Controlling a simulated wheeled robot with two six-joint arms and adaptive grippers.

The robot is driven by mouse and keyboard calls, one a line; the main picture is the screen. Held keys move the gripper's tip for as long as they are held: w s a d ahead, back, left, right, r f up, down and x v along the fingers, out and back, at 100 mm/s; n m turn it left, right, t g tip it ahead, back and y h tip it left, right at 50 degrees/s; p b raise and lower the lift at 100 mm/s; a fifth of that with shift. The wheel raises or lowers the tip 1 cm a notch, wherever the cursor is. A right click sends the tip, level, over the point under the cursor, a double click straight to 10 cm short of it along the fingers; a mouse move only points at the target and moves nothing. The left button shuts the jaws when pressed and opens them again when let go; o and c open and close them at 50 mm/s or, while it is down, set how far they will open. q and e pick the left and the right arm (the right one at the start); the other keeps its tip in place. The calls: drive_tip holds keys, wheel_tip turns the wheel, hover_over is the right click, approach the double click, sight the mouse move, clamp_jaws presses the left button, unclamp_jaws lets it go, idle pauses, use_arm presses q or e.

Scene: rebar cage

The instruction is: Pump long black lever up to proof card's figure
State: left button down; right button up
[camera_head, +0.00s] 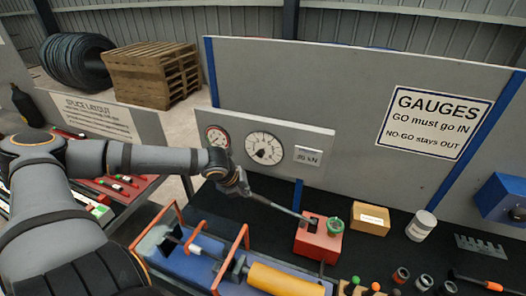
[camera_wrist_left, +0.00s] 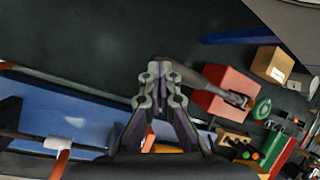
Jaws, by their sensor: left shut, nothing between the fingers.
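The red hand pump (camera_head: 318,240) stands on the black bench mat, with a green knob on top. Its long lever (camera_head: 285,209) slopes from the block up to the left. My left gripper (camera_head: 242,186) is shut and empty at the lever's outer end. In the left wrist view, the lever (camera_wrist_left: 200,82) runs from beside the fingertips (camera_wrist_left: 160,70) to the red block; I cannot tell whether they touch. The proof card (camera_head: 307,155) shows a small kN figure, too blurred to read surely. Beside it are a large dial (camera_head: 264,148) and a smaller, partly hidden one (camera_head: 217,138).
A blue rig with orange bars and a yellow cylinder (camera_head: 285,279) lies in front of the pump. A cardboard box (camera_head: 370,218) and white jar (camera_head: 420,226) stand to its right. Small gauges and tools crowd the front right. The panel (camera_head: 320,125) rises behind.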

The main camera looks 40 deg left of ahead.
use_arm(q)
drive_tip(key=shift+f, duration=0.1)
drive_tip(key=shift+a+f+b, duration=0.15)
drive_tip(key=shift+f+b, duration=0.25)
drive_tip(key=shift+f, duration=0.25)
drive_tip(key=shift+f+b, duration=0.5)
drive_tip(key=shift+f, duration=0.2)
drive_tip(key=shift+s, duration=0.1)
drive_tip(key=shift+a+f+b, duration=0.1)
drive_tip(key=shift+f+b, duration=0.5)
drive_tip(key=shift+f, duration=0.1)
